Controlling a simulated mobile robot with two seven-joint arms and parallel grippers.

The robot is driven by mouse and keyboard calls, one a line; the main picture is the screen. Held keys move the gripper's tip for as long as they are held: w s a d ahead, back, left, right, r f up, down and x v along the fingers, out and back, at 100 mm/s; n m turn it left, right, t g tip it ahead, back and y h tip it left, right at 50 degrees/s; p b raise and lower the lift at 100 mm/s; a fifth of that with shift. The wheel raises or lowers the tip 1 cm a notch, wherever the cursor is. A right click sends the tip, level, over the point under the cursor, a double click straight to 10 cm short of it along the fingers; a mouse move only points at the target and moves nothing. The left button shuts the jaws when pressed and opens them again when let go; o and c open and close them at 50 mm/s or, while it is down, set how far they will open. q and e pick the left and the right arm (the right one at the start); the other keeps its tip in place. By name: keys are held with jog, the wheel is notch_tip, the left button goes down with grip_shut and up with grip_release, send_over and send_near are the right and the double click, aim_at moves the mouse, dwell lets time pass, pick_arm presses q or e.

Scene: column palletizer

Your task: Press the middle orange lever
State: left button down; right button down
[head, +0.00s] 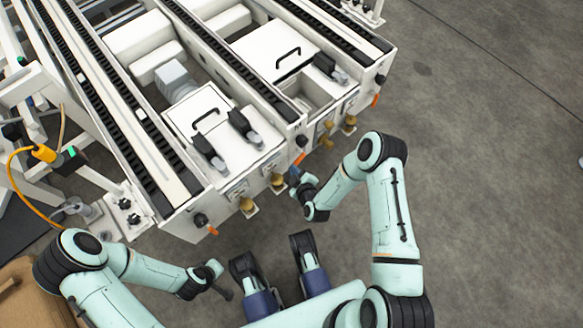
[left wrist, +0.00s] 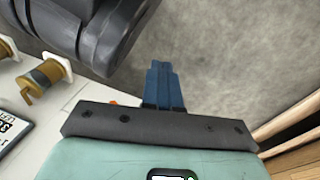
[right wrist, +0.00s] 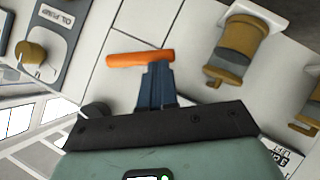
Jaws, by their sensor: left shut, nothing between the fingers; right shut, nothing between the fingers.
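The middle orange lever (head: 300,158) is on the front of the white machine, between a left orange lever (head: 212,231) and a right orange lever (head: 375,100). My right gripper (head: 293,172) is shut and empty at the middle lever. In the right wrist view the orange lever (right wrist: 138,59) lies across, right at the tips of my right gripper (right wrist: 157,68); I cannot tell whether they touch. My left gripper (head: 224,293) is shut and empty, low and away from the machine front. In the left wrist view its blue fingers (left wrist: 161,72) are closed together.
Brass-coloured fittings (head: 277,180) stick out from the machine front beside the middle lever; one (right wrist: 236,50) stands right of it in the right wrist view. A labelled oil pump plate (right wrist: 52,40) is to its left. The grey floor (head: 480,200) at the right is clear.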

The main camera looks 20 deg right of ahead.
pick_arm(q)
jog(key=shift+s+f, duration=0.45)
jog(key=shift+s, duration=0.1)
pick_arm(e)
jog(key=w+d+f+n+t+h, duration=0.1)
jog(key=d+f+n+t+h, duration=0.1)
jog(key=f, duration=0.3)
jog(key=shift+d+f+n+h, duration=0.2)
jog(key=shift+d+n+h, duration=0.1)
jog(key=shift+d+n, duration=0.35)
